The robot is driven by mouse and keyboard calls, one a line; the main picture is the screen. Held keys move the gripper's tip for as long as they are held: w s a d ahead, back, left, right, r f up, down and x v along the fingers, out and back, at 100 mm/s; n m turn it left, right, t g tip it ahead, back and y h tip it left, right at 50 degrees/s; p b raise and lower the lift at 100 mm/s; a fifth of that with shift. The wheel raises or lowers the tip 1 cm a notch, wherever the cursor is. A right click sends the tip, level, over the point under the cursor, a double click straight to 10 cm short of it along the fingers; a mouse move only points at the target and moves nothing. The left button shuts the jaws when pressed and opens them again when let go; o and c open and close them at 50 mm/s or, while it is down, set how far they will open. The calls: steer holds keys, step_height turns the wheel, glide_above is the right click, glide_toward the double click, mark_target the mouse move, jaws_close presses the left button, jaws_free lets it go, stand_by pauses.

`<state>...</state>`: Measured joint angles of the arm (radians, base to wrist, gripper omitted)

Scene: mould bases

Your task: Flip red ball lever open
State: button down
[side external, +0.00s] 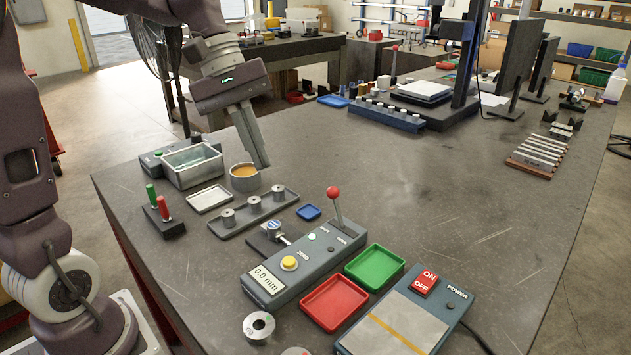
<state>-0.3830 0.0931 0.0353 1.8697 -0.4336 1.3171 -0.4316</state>
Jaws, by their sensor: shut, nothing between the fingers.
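The red ball lever (334,200) is a thin metal rod with a red ball on top. It stands nearly upright, tilted slightly to the left, at the far end of a grey gauge box (300,265) with a yellow button and a "0.0 mm" display. My gripper (262,166) is shut and empty. It points down above the table, left of the lever and farther back, clearly apart from it, near an orange-filled cup (244,178).
A red tray (334,303) and a green tray (375,267) lie right of the gauge box. A power box (405,320) is at the front. A rack with metal cylinders (254,208) and a grey bin (192,165) are at left. The table's middle right is clear.

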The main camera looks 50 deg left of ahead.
steer(key=w+a+f+n+h, duration=0.3)
steer(key=w+a+n, duration=0.1)
steer(key=a, duration=0.3)
steer(key=w+a+f+n+t+h, duration=0.1)
steer(key=w+a+f+n+h, duration=0.2)
steer(key=w+a+f+n, duration=0.1)
steer(key=w+a+n, duration=0.1)
steer(key=w+a, duration=0.1)
steer(key=w, duration=0.1)
steer(key=shift+w+a+f, duration=0.15)
steer(key=shift+w+a, duration=0.1)
steer(key=shift+a, duration=0.1)
steer(key=shift+d, duration=0.1)
glide_toward(335, 203)
steer(key=shift+w+a+f+x, duration=0.25)
steer(key=shift+f+x, duration=0.05)
steer(key=shift+x, duration=1.7)
